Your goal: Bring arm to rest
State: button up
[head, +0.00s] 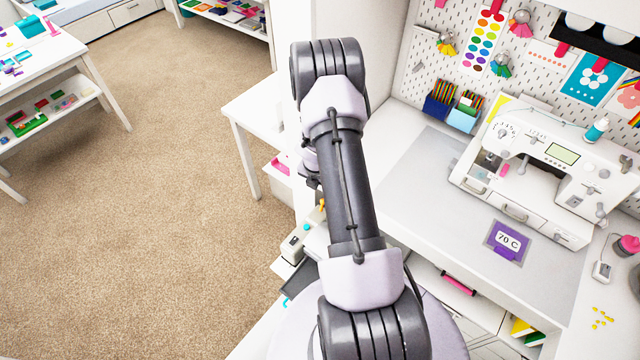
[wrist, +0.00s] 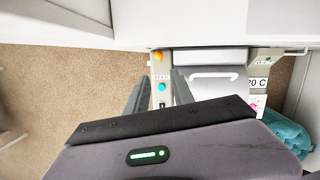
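My arm (head: 345,185) rises from the bottom of the head view, with its elbow bent at the top. My gripper is not clearly visible there, being largely behind the arm. In the wrist view my gripper (wrist: 160,84) shows two dark fingers with a clear gap between them. It is open, and no object shows held in it. Beyond the fingers is a pale machine with an orange knob (wrist: 158,56), a blue button (wrist: 161,88) and a white handle (wrist: 215,77). I cannot tell how far the fingertips are from the machine.
A white side table (head: 250,110) is left of the arm. Teal cloth (wrist: 285,130) lies at lower right in the wrist view. Carpet (head: 150,180) at left is clear.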

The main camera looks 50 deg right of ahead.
dwell(0.4)
jog(key=w+a+r+m+b, duration=0.4)
jog(key=a+r+m+b, duration=0.15)
jog(key=r+b, duration=0.25)
jog(key=s+a+r+m+t+b, duration=0.2)
jog(key=s+a+r+m+b, duration=0.1)
jog(key=a+r+m+b, duration=0.75)
jog(key=s+a+f+m+t+y+b, duration=0.2)
jog(key=s+a+m+b, duration=0.5)
jog(key=s+a, duration=0.9)
jog(key=a+f+m+y, duration=0.1)
jog(key=a+m+y, duration=0.1)
jog(key=a, duration=0.2)
jog(key=shift+s+f, duration=0.2)
jog(key=shift+s, duration=0.1)
